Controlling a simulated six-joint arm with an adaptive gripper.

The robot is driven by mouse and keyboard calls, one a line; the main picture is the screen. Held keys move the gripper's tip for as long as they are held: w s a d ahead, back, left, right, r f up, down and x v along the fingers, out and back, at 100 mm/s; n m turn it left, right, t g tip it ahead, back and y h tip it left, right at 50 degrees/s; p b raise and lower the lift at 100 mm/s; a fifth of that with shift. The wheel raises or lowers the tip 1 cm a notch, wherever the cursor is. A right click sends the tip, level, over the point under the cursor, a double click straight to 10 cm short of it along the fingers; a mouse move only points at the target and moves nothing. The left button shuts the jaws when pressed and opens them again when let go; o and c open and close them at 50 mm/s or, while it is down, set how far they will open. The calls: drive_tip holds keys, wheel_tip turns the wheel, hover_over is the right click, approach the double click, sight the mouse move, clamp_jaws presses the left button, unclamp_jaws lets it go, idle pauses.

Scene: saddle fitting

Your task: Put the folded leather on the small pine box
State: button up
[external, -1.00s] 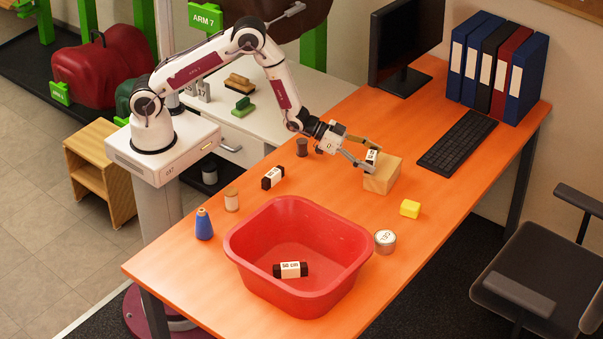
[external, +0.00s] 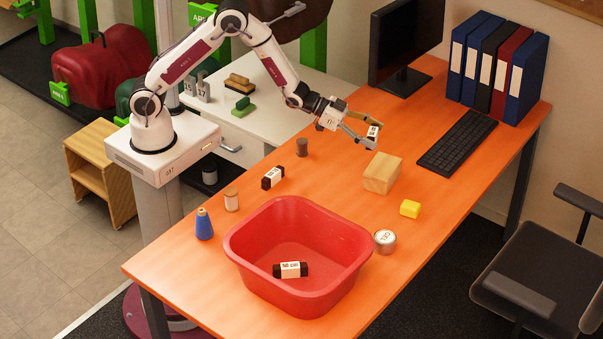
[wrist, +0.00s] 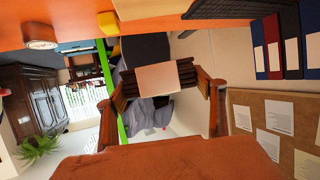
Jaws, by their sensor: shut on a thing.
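The folded leather (external: 373,131) is a small dark brown bundle with a white band. My gripper (external: 372,137) is shut on it and holds it in the air, above and slightly behind the small pine box (external: 382,173), apart from it. In the wrist view the leather (wrist: 158,77) sits between the two fingers, its layered brown ends showing on both sides of the band. The pine box is a plain light wood block on the orange table, and its top is bare.
A red basin (external: 250,253) holds another banded dark bundle (external: 290,270). A similar bundle (external: 272,177) lies on the table (external: 330,180) to the left. A yellow block (external: 410,208), a round tin (external: 385,241) and a keyboard (external: 457,142) are near the box.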

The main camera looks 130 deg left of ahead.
sight(373, 126)
drive_tip(key=shift+r, duration=0.1)
idle(0.5)
drive_tip(key=shift+a+r, duration=0.1)
drive_tip(key=shift+a, duration=1.4)
drive_tip(key=shift+f, duration=3.1)
drive_tip(key=shift+f, duration=0.15)
drive_tip(key=shift+f, duration=1.75)
drive_tip(key=shift+f, duration=0.1)
drive_tip(key=o, duration=1.3)
